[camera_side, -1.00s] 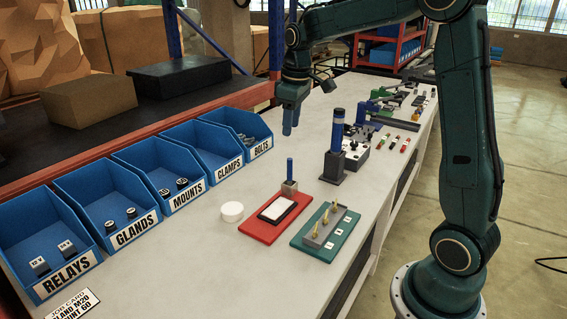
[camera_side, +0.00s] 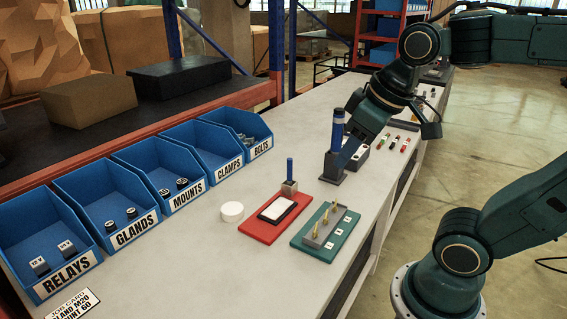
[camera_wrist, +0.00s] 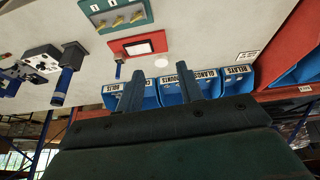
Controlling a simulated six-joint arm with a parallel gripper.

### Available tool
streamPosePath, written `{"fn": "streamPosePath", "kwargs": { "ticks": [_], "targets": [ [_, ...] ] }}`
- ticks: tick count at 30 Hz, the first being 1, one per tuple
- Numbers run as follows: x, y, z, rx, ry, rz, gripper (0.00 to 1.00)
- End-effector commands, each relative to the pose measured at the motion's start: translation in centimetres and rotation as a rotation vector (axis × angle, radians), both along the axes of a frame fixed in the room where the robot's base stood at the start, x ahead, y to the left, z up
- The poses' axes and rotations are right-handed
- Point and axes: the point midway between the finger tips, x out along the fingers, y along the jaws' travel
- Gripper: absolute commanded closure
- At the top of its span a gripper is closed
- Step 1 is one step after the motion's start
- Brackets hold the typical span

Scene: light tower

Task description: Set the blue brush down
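The likely blue brush is a thin blue handle (camera_side: 290,168) standing upright in a small grey block at the back corner of the red tray (camera_side: 259,231). It also shows small in the wrist view (camera_wrist: 118,70). My gripper (camera_side: 352,152) is to its right in the side view, beside the light tower and partly overlapped by it. In the wrist view my gripper (camera_wrist: 161,88) has its two fingers well apart with nothing held between them. The brush is apart from the fingers.
The light tower (camera_side: 338,130) with a blue section stands on a dark base. A green tray (camera_side: 311,248) with a grey block and brass pins lies beside the red tray. A white disc (camera_side: 232,211) lies nearby. Blue labelled bins (camera_side: 134,226) line the left edge.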

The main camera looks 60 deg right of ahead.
Motion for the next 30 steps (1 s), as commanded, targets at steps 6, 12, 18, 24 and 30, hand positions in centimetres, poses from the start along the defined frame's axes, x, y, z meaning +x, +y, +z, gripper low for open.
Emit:
{"fn": "streamPosePath", "kwargs": {
  "ticks": [6, 12, 18, 24, 30],
  "targets": [
    [-3.0, 1.0, -1.3, 0.027, -0.05, -0.016, 0.63],
    [-3.8, 1.2, -1.8, 0.037, -0.061, -0.023, 0.63],
    [-3.8, 1.2, -1.8, 0.036, -0.061, -0.024, 0.63],
    [-3.7, 1.2, -1.8, 0.036, -0.06, -0.023, 0.63],
    [-3.7, 1.2, -1.8, 0.036, -0.06, -0.023, 0.63]
  ]
}}
